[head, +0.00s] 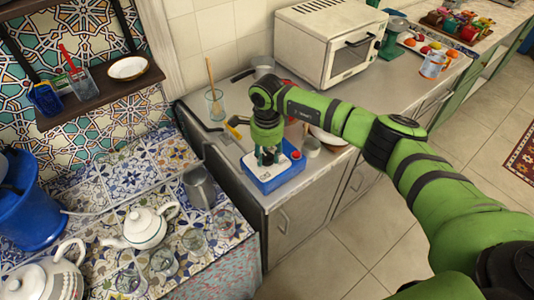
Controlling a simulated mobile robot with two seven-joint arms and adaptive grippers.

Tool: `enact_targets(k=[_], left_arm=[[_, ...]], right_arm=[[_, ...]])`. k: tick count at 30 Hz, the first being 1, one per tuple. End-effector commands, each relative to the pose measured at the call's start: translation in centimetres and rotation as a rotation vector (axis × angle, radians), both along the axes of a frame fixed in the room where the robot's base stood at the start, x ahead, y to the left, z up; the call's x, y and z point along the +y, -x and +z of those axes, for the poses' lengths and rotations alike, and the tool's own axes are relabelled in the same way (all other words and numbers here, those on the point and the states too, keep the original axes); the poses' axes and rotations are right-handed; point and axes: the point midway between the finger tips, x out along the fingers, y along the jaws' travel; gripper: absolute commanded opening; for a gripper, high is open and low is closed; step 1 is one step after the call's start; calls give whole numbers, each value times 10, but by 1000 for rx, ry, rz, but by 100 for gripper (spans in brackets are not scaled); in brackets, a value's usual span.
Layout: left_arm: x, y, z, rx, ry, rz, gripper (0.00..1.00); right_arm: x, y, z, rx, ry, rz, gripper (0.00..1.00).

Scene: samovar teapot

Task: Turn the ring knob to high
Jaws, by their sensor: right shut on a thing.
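My right gripper (268,158) points straight down onto the top of a small blue unit (266,186) near the counter's front edge. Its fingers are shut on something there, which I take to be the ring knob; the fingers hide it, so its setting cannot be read. A small red knob or button (296,155) shows on the unit's right side. My left gripper is not in view.
A toaster oven (325,45) stands behind. A teapot (146,227) and several glasses are on the tiled surface at lower left.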

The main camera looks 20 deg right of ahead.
Motion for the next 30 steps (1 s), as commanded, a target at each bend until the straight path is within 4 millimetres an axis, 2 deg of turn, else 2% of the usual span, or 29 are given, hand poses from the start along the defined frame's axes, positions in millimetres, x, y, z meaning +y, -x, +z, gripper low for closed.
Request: enact_targets(k=[8,30], left_arm=[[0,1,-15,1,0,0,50],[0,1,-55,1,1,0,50]], right_arm=[[-1,0,-3,1,2,-174,7],[0,1,-3,1,1,-872,7]])
